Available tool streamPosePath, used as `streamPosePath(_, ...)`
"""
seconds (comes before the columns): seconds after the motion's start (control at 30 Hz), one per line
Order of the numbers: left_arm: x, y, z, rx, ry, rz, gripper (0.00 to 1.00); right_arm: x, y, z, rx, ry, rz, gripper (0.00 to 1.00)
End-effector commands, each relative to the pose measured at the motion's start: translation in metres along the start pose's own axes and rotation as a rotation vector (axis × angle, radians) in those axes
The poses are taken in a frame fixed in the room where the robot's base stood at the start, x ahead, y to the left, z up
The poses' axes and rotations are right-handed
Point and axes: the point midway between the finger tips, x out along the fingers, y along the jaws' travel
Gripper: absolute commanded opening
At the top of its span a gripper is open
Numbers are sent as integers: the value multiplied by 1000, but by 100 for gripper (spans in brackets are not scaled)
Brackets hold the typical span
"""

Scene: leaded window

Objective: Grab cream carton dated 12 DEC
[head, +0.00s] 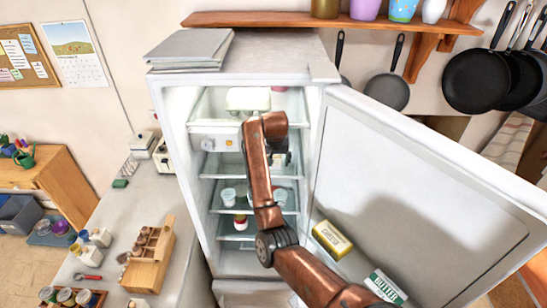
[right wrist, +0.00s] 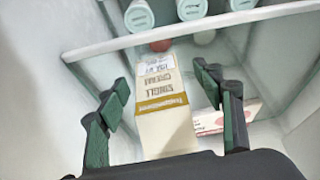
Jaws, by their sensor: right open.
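A cream carton (right wrist: 165,125), pale with a gold band and the words "SINGLE CREAM", stands out in the right wrist view. Small date print shows near its far end, too small to read surely. My right gripper (right wrist: 164,88) is open, with one dark green finger on each side of the carton. My left gripper is not in view.
A glass shelf edge (right wrist: 150,40) crosses beyond the carton, with pale-lidded pots (right wrist: 138,15) above it. A pink and white box (right wrist: 238,117) sits right of the carton. The open fridge door (head: 430,180) holds a butter pack (head: 385,287) and a yellow pack (head: 331,239).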

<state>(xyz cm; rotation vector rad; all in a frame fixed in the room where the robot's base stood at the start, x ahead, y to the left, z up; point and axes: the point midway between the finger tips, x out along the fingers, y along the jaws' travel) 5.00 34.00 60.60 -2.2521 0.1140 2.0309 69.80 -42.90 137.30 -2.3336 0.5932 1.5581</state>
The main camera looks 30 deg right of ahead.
Motion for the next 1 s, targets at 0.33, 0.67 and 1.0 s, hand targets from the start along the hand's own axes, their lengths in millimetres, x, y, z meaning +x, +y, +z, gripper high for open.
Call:
streamPosePath(0.33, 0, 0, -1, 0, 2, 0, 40, 0, 0, 0, 0, 0, 0, 40)
streamPosePath(0.67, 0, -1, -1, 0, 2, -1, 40, 0, 0, 0, 0, 1, 0, 17)
streamPosePath(1.0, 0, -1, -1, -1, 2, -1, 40, -1, 0, -1, 1, 3, 0, 6)
